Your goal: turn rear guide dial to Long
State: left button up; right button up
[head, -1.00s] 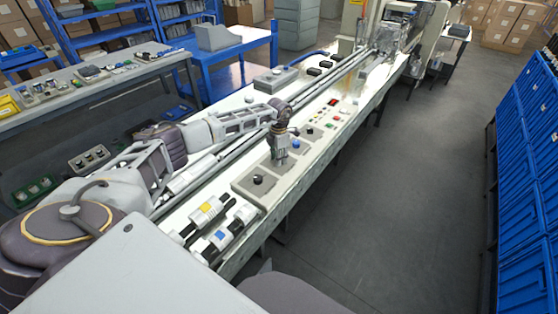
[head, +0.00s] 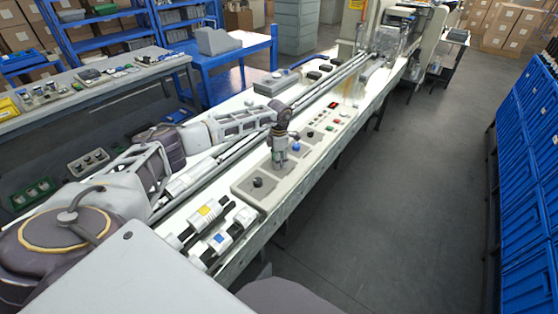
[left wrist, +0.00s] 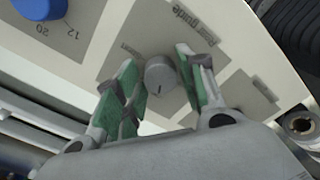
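The rear guide dial (left wrist: 161,76) is a grey round knob with a dark pointer line, on a grey plate lettered "Rear guide" in the left wrist view. The line points toward the bottom of that view. The smaller lettering beside it is too blurred to read. My left gripper (left wrist: 163,78) has its green-padded fingers on either side of the dial, with narrow gaps visible; contact is unclear. In the head view my left gripper (head: 279,163) points down at the panel and hides the dial. My right gripper is not in view.
A blue knob (head: 296,147) sits just beyond the gripper, and a black knob (head: 258,182) on the nearer plate (head: 244,190). Yellow- and blue-marked cylinders (head: 205,212) lie at the near end. Long rails (head: 325,84) run behind the panel. The right-hand floor is clear.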

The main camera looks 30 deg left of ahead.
pick_arm(q)
jog(key=shift+o, duration=0.9)
jog(key=shift+r, duration=0.1)
notch_tip(320, 180, up, 12)
jog(key=shift+f, duration=0.2)
dwell(0.6)
